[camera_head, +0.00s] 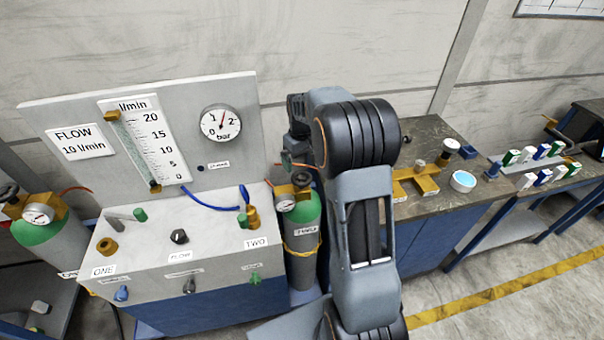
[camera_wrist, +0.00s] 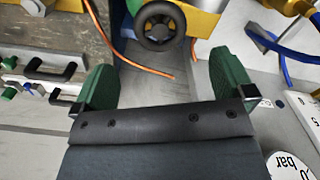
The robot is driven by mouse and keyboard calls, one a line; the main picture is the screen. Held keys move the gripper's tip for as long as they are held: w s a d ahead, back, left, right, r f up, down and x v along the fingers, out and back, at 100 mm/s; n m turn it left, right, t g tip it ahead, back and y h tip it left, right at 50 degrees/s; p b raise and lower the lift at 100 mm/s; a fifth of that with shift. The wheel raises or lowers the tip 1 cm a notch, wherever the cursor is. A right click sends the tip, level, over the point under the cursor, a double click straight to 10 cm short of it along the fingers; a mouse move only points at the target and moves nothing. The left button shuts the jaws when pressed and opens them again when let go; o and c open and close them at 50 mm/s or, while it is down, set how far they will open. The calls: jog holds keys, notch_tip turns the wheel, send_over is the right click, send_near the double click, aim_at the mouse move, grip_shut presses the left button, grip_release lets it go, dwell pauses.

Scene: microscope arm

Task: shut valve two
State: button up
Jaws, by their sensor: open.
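Valve two is the brass fitting (camera_head: 252,217) at the right end of the grey bench top, behind the label TWO (camera_head: 256,243). A blue upright part and a blue hose (camera_head: 208,205) are at it; its handle's exact position is too small to tell. My gripper (camera_wrist: 163,82) has two green fingers, wide apart with nothing between them. In the head view it is mostly hidden by my arm, near the cylinder right of the valve. In the wrist view a brass piece and blue hose (camera_wrist: 283,68) show at upper right; I cannot tell if that brass is valve two.
A green-topped cylinder (camera_head: 303,215) with a brass regulator stands right of the bench. A round black knob (camera_wrist: 160,25) lies beyond my fingertips. The panel carries a flow tube (camera_head: 133,150) and a bar gauge (camera_head: 220,123). An orange hose (camera_wrist: 145,66) crosses ahead.

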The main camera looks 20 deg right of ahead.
aim_at(302, 177)
notch_tip(302, 177, down, 7)
jog(key=shift+f+p, duration=0.2)
jog(key=shift+p, duration=0.4)
jog(key=c, duration=0.9)
